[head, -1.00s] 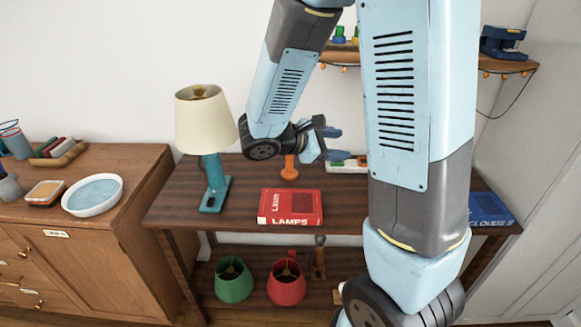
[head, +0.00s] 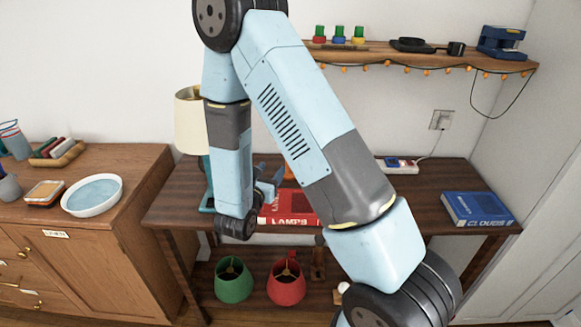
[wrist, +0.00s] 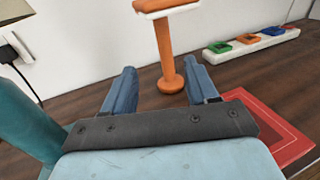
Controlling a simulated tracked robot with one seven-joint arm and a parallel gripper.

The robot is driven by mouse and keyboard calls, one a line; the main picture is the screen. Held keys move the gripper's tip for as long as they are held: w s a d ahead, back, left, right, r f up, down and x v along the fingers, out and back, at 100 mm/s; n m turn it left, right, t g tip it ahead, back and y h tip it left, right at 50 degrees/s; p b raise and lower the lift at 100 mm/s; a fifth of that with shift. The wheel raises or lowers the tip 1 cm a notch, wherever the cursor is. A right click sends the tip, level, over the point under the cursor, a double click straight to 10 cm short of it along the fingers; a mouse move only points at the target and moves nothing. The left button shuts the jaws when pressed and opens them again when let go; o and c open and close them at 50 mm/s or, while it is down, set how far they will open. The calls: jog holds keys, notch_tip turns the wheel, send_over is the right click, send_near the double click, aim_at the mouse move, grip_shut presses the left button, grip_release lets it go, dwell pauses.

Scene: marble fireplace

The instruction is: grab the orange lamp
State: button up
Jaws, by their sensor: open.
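The orange lamp (wrist: 164,45) stands upright on the dark wooden table in the wrist view, with a round foot, a thin stem and an orange top with a pale underside. In the head view only a bit of the orange lamp (head: 289,172) shows behind my arm and gripper. My gripper (wrist: 160,68) is open and empty. Its two blue fingers point toward the lamp, one on either side of the stem as seen from the wrist; the lamp appears beyond the fingertips. My gripper (head: 267,182) is low over the table in the head view.
The teal lamp (wrist: 22,115) is close on the left, its cream shade (head: 189,125) partly hidden. The red book (head: 296,205) lies in front of the orange lamp. A power strip (wrist: 250,40) is behind right. A blue book (head: 478,208) lies at the table's right.

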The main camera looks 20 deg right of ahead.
jog(key=x, duration=1.3)
jog(key=shift+d, duration=0.25)
jog(key=shift+s+f, duration=0.1)
jog(key=shift+c, duration=0.3)
grip_shut()
